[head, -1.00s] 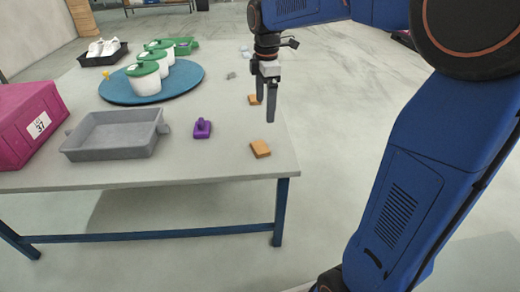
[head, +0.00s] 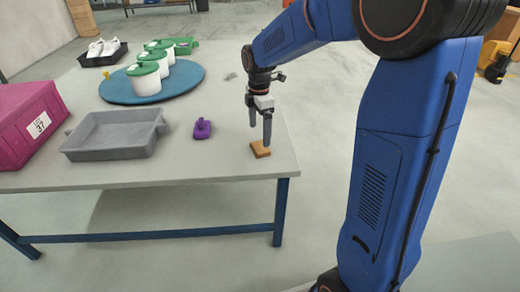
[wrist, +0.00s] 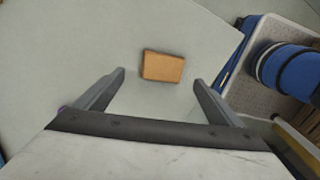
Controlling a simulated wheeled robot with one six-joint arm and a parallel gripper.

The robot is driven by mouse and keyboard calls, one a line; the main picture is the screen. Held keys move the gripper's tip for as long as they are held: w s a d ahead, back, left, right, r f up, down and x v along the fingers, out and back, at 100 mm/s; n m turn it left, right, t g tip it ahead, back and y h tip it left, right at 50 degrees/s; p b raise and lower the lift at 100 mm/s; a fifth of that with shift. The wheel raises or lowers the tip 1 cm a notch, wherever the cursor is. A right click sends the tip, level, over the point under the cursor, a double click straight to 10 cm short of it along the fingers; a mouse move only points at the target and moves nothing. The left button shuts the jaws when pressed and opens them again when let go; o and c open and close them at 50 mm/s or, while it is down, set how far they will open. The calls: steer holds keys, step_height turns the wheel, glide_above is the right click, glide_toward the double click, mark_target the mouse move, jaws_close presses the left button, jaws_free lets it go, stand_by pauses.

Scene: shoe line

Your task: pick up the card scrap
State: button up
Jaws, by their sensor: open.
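The card scrap is probably the small flat orange-brown piece (head: 260,149) near the table's right front corner. In the wrist view it is the tan rectangle (wrist: 163,66), lying flat between and slightly beyond the two fingertips. My gripper (head: 260,134) points down over it, open and empty, with the fingers on either side in the picture. The wrist view also shows the open jaws (wrist: 159,79), with a gap between each finger and the piece. I cannot tell how high the tips are above the table.
A purple object (head: 202,128) and a grey tray (head: 110,154) lie to the left. A magenta box (head: 20,133) stands at the far left. Green-lidded white pots (head: 145,82) stand on a blue round mat (head: 185,83). The table top (head: 215,165) is clear around the piece.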

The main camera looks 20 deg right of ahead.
mark_target(260, 146)
steer(key=shift+s+f, duration=0.2)
steer(key=shift+f, duration=2.95)
steer(key=c, duration=1.1)
